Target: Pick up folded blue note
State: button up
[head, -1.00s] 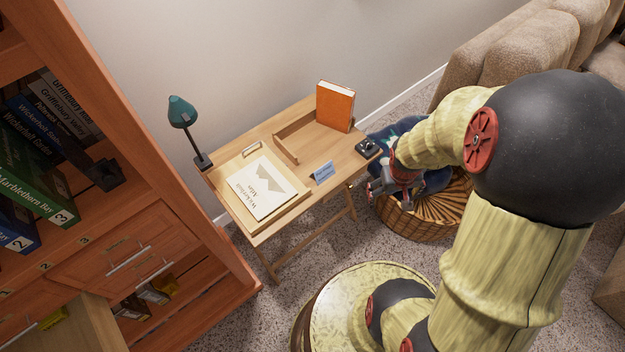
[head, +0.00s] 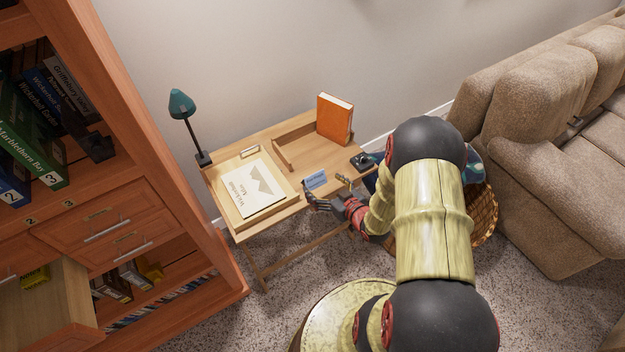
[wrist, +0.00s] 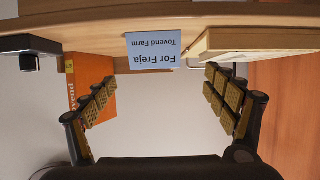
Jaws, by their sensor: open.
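The folded blue note (head: 316,180) stands at the front edge of the small wooden desk (head: 283,206) in the head view. My gripper (head: 328,193) is at the desk's front edge, close to the note. In the wrist view my gripper (wrist: 168,100) is open, its two padded fingers wide apart. The note appears between and beyond the fingertips, and nothing is held.
An orange book (head: 335,118) stands at the desk's back right. A clipboard-like board with an atlas sheet (head: 254,190) lies left of the note. A small black object (head: 361,161) sits at the right corner. A teal lamp (head: 181,104) stands at the left. A wicker basket (head: 485,215) is right.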

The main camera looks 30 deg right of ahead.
aim_at(315, 176)
jog(key=b+x, duration=0.1)
jog(key=x, duration=0.1)
jog(key=b+x, duration=0.1)
jog(key=x, duration=0.1)
jog(key=b+x, duration=0.1)
jog(key=x, duration=0.2)
jog(key=shift+d+f, duration=0.2)
jog(key=shift+d, duration=0.15)
jog(key=shift+c, duration=0.4)
jog(key=c, duration=0.7)
